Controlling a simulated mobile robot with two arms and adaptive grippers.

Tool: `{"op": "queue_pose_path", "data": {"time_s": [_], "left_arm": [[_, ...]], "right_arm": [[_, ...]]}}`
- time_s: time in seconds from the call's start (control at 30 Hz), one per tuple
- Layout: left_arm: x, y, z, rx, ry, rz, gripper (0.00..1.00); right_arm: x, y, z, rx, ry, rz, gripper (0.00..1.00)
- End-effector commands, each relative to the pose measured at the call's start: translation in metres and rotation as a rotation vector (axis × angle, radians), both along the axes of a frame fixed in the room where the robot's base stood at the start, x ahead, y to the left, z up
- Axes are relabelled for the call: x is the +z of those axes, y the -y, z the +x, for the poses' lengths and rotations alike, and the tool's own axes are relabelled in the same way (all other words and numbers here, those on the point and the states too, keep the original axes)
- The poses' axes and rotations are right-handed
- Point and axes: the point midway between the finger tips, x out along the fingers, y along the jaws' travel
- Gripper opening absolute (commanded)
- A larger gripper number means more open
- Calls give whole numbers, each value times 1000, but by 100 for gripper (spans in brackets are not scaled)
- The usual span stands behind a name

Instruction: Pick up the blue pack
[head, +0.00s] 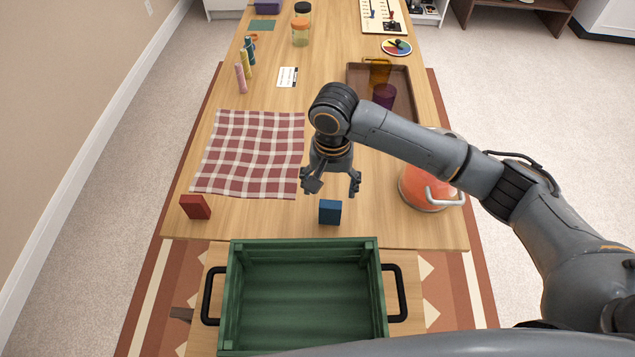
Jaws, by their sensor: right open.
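The blue pack (330,212) is a small blue block standing on the wooden table near its front edge, a little right of the middle. My right gripper (332,187) comes in from the right and points down. Its fingers are spread apart, with nothing between them. It hangs over the table just behind the blue pack in the picture, apart from it as far as I can tell. My left gripper is not in view.
A red pack (195,206) stands at the table's front left, by a checked cloth (250,152). A green crate (232,300) with black handles stands before the table. An orange pot (420,190) is partly behind my arm. A brown tray (397,72) holds cups.

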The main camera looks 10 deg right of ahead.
Motion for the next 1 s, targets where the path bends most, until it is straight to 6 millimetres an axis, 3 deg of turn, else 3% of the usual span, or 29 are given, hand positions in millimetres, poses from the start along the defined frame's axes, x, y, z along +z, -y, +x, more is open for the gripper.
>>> {"op": "queue_pose_path", "data": {"time_s": [0.17, 0.4, 0.57, 0.77, 1.0], "left_arm": [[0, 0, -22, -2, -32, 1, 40], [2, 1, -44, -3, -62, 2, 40], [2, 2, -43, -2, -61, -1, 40], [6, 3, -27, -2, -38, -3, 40], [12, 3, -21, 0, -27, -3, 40]], "right_arm": [[-13, 1, -1, -1, -4, -2, 78], [-60, 1, -1, -1, -3, -2, 78], [-81, 1, 0, 0, -2, 0, 78], [-94, 3, 1, -1, -2, -3, 78], [-129, 8, 4, 0, -2, -1, 78]]}}
